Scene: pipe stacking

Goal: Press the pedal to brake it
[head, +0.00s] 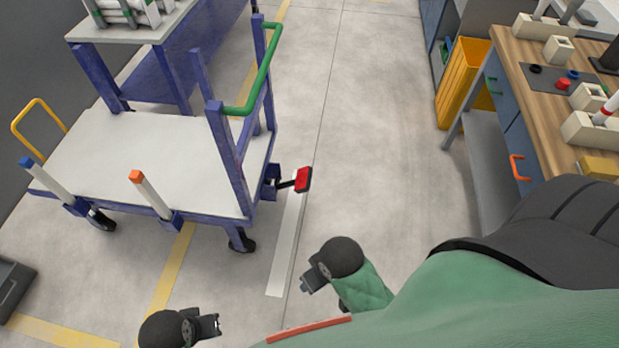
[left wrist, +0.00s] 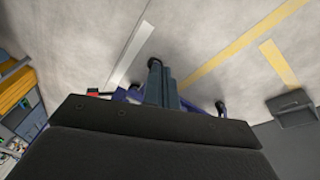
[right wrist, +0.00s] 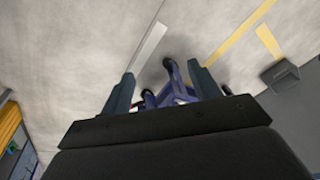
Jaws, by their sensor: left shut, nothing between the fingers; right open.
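The red pedal (head: 303,179) sits on a short black arm at the near right side of the blue-framed cart (head: 152,162), beside a caster. In the left wrist view the red pedal (left wrist: 92,93) is partly hidden at the left. My left gripper (head: 214,325) is low in the head view, apart from the pedal. Its fingers are together and empty in the left wrist view (left wrist: 160,84). My right gripper (head: 306,284) is below the pedal in the picture and does not touch it. Its empty fingers are spread in the right wrist view (right wrist: 161,90).
The cart has a green handle (head: 261,75) and upright posts with white tubes. A yellow bin (head: 463,85) and a wooden workbench (head: 533,73) stand at the right. A dark box (head: 12,285) lies at the left. Floor right of the pedal is clear.

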